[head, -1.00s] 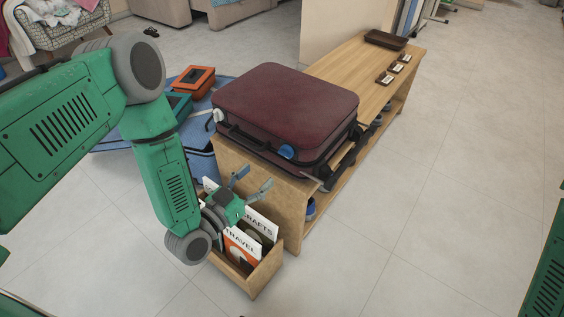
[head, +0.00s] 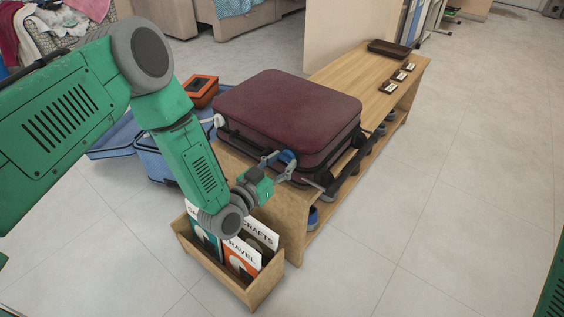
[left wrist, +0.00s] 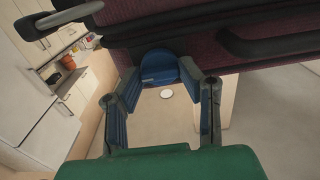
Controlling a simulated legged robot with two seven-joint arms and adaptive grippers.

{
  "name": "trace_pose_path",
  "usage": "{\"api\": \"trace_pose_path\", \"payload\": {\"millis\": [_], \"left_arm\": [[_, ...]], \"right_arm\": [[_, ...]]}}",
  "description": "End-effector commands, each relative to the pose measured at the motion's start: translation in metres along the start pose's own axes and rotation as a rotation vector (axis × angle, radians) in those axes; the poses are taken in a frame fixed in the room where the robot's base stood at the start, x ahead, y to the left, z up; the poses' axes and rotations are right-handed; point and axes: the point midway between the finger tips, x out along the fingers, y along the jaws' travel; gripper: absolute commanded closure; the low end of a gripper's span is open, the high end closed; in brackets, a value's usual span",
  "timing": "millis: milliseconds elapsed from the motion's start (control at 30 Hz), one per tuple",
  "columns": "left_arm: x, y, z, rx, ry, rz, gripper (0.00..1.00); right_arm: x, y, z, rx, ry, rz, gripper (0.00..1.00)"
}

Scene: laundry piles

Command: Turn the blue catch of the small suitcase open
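The small suitcase (head: 290,110) is dark maroon and lies flat on a wooden bench. Its blue catch (head: 287,157) is on the front side, toward the right; it also shows in the left wrist view (left wrist: 158,66), with a rounded top. My left gripper (head: 277,165) is at the suitcase's front, right at the catch. In the left wrist view the left gripper's fingers (left wrist: 163,84) are apart, one on each side of the catch. I cannot tell whether they touch it. My right gripper is not in view.
The wooden bench (head: 345,72) runs to the back right, with a dark tray (head: 388,48) and small dark items at its far end. An open blue suitcase (head: 160,160) lies behind that arm. Floor on the right is clear.

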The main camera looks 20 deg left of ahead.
Motion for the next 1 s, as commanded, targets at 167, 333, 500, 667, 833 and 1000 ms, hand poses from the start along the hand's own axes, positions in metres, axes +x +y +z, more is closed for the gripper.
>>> {"api": "trace_pose_path", "payload": {"millis": [167, 333, 500, 667, 833, 1000], "left_arm": [[0.000, 0.001, 0.000, -0.003, 0.002, 0.004, 0.96], [0.000, 0.001, -0.001, -0.024, 0.002, 0.005, 0.96], [0.000, 0.000, -0.001, -0.091, 0.001, 0.002, 0.96], [-0.001, -0.001, 0.000, -0.203, 0.000, 0.001, 0.96], [-0.001, -0.002, 0.000, -0.358, 0.000, 0.000, 0.96], [0.000, -0.002, 0.000, -0.520, 0.000, 0.000, 0.96]], "right_arm": [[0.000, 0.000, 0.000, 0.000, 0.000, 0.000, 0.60], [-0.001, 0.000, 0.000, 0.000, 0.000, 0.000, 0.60], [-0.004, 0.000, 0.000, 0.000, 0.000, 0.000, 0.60], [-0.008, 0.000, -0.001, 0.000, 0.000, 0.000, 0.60], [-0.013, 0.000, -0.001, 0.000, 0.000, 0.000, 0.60], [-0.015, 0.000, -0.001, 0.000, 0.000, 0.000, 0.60]]}}
